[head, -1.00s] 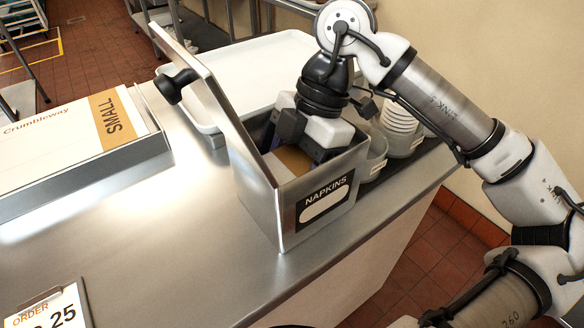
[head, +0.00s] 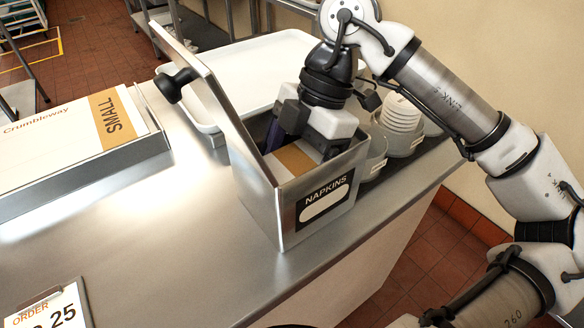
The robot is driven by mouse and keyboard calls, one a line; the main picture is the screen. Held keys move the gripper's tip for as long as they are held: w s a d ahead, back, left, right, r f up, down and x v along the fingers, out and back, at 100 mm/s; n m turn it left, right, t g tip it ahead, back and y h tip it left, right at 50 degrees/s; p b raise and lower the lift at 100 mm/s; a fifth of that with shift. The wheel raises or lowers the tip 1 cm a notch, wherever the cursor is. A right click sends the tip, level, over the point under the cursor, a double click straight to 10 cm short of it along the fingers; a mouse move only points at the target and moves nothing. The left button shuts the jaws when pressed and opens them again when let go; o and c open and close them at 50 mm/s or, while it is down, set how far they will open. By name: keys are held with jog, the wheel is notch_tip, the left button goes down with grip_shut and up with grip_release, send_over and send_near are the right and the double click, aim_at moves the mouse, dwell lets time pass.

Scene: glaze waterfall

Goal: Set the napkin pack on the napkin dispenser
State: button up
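The napkin dispenser (head: 283,220) is a metal box on the counter with a black NAPKINS label on its front. Its lid stands raised on the left, with a black knob. A brown-and-white napkin pack (head: 294,159) shows inside the box, near the front, below the rim. My gripper (head: 302,150) points down into the box's open top, just behind the visible part of the pack. Its fingertips are hidden by the box and by its own body, so I cannot tell whether they touch or grip the pack.
A white tray (head: 262,62) lies behind the dispenser. Stacked white cups (head: 400,118) stand close to its right. A Crumbleway box (head: 60,145) in a metal holder is at the left, and an order sign (head: 45,308) is at front left. The counter's front middle is clear.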

jog(key=v, duration=1)
jog(key=shift+r, duration=0.4)
jog(key=shift+d+f, duration=0.1)
